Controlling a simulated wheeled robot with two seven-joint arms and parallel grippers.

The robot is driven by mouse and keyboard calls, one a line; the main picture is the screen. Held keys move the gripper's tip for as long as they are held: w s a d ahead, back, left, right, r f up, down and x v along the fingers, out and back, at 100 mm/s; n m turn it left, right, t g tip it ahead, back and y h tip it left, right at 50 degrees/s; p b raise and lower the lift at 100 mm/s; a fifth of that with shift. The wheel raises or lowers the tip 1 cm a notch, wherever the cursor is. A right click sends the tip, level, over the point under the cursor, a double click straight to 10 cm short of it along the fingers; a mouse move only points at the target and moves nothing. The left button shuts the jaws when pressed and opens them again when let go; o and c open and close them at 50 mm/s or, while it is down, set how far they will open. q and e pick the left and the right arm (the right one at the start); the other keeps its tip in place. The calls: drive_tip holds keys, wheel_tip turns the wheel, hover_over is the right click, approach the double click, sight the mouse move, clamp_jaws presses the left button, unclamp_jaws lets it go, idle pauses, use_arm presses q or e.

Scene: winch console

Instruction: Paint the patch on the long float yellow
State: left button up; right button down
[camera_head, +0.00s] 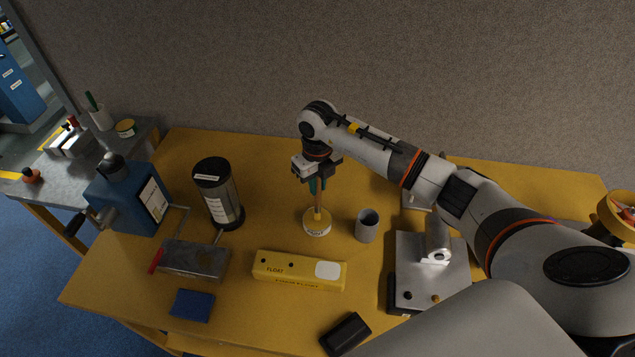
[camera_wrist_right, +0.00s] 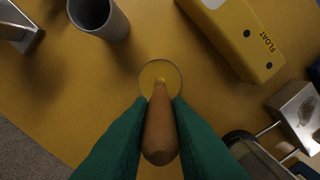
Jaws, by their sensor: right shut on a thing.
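The long yellow float (camera_head: 280,268), marked FLOAT, lies on the table, with a pale whitish patch (camera_head: 327,270) at its right end. The float's other end also shows in the wrist view (camera_wrist_right: 225,35). My right gripper (camera_head: 317,184), with green fingers, is shut on the wooden handle of a brush (camera_head: 318,203). The brush points down at a small round paint pot (camera_head: 317,229) behind the float. In the wrist view the brush (camera_wrist_right: 160,130) ends over the pot (camera_wrist_right: 150,70), where yellow shows; whether its tip touches paint I cannot tell. My left gripper is out of view.
A grey cup (camera_head: 367,226) stands just right of the pot. A dark canister (camera_head: 217,195), a metal box (camera_head: 195,260) and a blue block (camera_head: 192,305) are to the left. A grey plate with fittings (camera_head: 437,275) is on the right; a black object (camera_head: 345,335) lies in front.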

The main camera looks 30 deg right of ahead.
idle(0.5)
drive_tip(key=shift+r+p, duration=2.35)
drive_tip(key=shift+r, duration=1.15)
